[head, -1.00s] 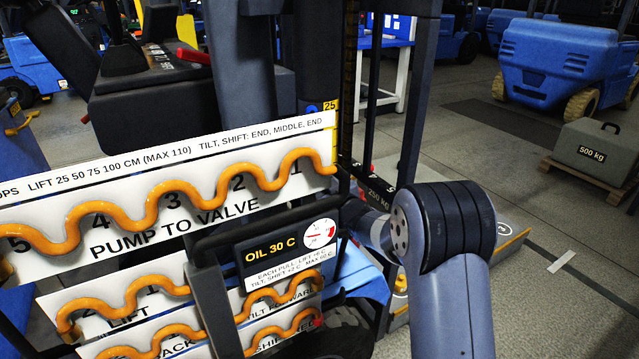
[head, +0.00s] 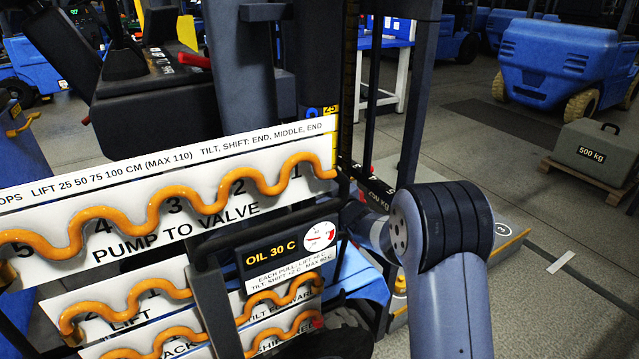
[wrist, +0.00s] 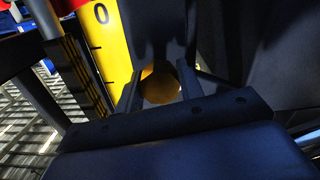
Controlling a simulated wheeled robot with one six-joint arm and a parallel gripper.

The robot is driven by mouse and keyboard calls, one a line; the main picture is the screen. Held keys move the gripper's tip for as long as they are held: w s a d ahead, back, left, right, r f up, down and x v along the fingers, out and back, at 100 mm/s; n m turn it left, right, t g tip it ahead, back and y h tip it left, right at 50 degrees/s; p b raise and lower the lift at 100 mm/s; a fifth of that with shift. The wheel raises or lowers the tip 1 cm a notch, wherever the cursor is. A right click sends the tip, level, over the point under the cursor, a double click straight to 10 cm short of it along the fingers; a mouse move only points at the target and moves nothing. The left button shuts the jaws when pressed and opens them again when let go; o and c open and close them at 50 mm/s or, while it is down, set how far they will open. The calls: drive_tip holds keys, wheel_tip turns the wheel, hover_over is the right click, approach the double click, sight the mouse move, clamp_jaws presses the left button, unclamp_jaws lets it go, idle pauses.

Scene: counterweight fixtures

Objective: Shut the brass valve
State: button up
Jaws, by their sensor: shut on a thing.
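The brass valve (wrist: 160,86) shows in the wrist view as a round, brass-yellow shape between my fingers. My gripper (wrist: 158,78) is shut on it, with one dark finger on each side. Its lower part is hidden behind the gripper body, and its turn position cannot be told. In the head view my arm reaches in beside the forklift mast, and my gripper and the valve are hidden there.
A white panel (head: 150,252) reading "PUMP TO VALVE" carries a wavy orange hose (head: 152,210). An oil display (head: 272,253) reads 30 C. The dark mast (head: 415,110) stands close to my arm. A 500 kg weight (head: 597,152) sits on a pallet at right, with open floor before it.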

drive_tip(key=m+p, duration=0.3)
drive_tip(key=m, duration=0.3)
drive_tip(key=shift+r+p, duration=0.1)
drive_tip(key=shift+p, duration=0.3)
drive_tip(key=m+p, duration=0.2)
drive_tip(key=m, duration=0.3)
idle(0.3)
drive_tip(key=o, duration=1)
drive_tip(key=shift+d, duration=0.1)
drive_tip(key=v, duration=1)
drive_tip(key=shift+s+d, duration=0.25)
drive_tip(key=shift+s, duration=0.05)
drive_tip(key=x, duration=1.1)
